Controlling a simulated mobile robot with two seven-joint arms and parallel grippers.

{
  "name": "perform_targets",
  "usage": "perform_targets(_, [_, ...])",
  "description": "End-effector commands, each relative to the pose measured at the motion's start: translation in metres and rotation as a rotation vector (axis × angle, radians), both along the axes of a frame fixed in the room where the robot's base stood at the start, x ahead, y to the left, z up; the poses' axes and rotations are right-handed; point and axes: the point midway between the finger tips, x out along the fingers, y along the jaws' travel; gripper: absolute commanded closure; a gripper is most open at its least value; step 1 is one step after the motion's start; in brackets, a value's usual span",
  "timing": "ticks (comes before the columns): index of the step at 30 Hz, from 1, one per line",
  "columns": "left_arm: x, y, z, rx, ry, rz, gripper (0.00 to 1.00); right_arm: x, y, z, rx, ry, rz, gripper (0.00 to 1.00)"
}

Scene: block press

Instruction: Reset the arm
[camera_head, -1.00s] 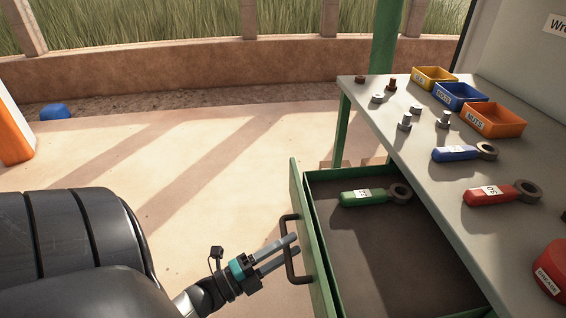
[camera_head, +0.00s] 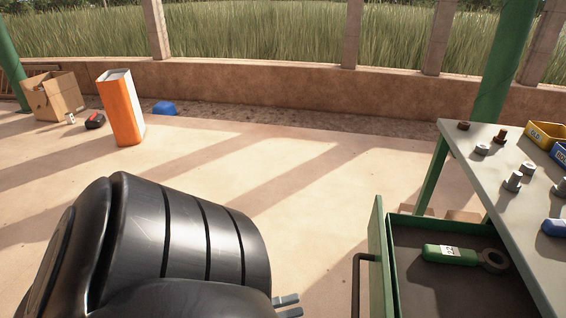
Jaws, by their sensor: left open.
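My left arm (camera_head: 200,245) fills the lower left of the head view. Only the fingertips of my left gripper (camera_head: 288,306) show, just past the arm at the bottom edge. They are apart, with nothing between them, and sit left of the drawer handle (camera_head: 358,285) without touching it. The green drawer (camera_head: 379,262) stands pulled out from the workbench. My right gripper is not in view.
The workbench top (camera_head: 490,165) at right holds several bolts and nuts, a yellow bin (camera_head: 545,136), a blue bin and a blue-handled tool (camera_head: 554,227). On the floor at left are an orange-and-white block (camera_head: 121,108), a cardboard box (camera_head: 52,96) and a blue object (camera_head: 165,108). Mid-floor is clear.

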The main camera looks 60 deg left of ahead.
Motion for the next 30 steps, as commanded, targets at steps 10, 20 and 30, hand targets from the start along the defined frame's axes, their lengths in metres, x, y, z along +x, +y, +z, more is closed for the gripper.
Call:
perform_targets(10, [-0.009,0.002,-0.001,0.001,0.000,0.000,0.50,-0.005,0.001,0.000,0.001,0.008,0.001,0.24])
perform_targets(20, [-0.008,0.002,-0.001,0.000,0.000,0.000,0.50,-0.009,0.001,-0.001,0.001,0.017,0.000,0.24])
perform_targets(30, [0.014,0.004,-0.064,-0.209,0.228,0.122,0.50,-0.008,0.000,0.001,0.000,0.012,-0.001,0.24])
